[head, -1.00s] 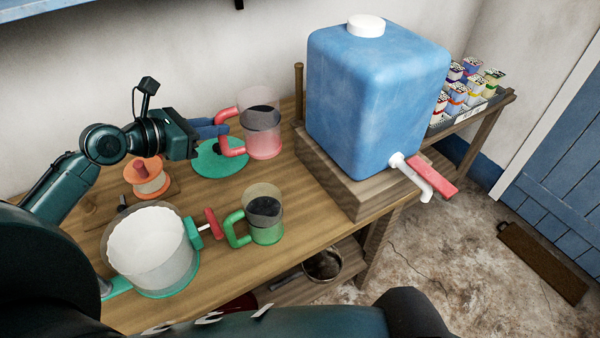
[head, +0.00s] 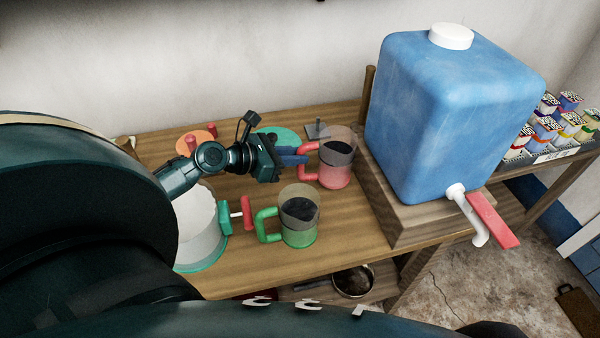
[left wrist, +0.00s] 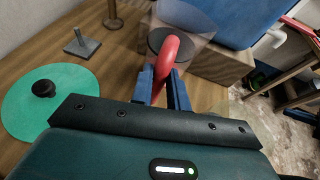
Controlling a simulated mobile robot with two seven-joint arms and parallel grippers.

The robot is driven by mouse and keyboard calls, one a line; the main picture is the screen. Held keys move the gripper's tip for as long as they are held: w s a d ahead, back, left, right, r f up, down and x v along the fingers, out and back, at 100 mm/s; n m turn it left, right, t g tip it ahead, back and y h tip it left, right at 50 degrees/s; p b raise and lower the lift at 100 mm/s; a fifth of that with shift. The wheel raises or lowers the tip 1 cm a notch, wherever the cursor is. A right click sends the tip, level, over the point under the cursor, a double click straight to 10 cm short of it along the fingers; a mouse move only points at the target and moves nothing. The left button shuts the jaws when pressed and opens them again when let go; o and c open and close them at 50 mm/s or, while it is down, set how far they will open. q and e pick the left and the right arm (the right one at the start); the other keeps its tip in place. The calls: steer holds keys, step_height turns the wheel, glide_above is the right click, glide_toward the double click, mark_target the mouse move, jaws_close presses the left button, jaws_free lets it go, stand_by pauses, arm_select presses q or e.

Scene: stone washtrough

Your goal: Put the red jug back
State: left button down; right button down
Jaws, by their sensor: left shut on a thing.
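The red jug (head: 337,174) is a clear cup with a red base and red handle, dark content inside. It is upright, close to the blue tank's wooden stand; I cannot tell whether its base touches the table. My left gripper (head: 305,155) is shut on its handle. In the left wrist view the blue fingers (left wrist: 162,88) close around the red handle (left wrist: 168,60), and the jug's lower part is hidden. My right gripper is not in view.
A green jug (head: 299,228) stands nearer the front, beside a white pot (head: 196,235) with a green base. A green disc (head: 275,136) and a grey square base with a post (head: 317,130) lie behind. The blue tank (head: 455,110) blocks the right.

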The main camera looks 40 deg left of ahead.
arm_select(q)
step_height(320, 180, down, 4)
steer(key=shift+f+b, duration=0.1)
steer(key=shift+b, duration=0.5)
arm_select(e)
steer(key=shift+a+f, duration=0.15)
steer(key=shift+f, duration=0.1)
arm_select(q)
steer(key=c, duration=1.4)
jaws_free()
steer(key=shift+f, duration=0.1)
steer(key=shift+o, duration=0.2)
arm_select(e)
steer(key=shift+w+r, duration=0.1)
arm_select(q)
steer(key=v, duration=0.7)
steer(key=shift+s+r, duration=0.2)
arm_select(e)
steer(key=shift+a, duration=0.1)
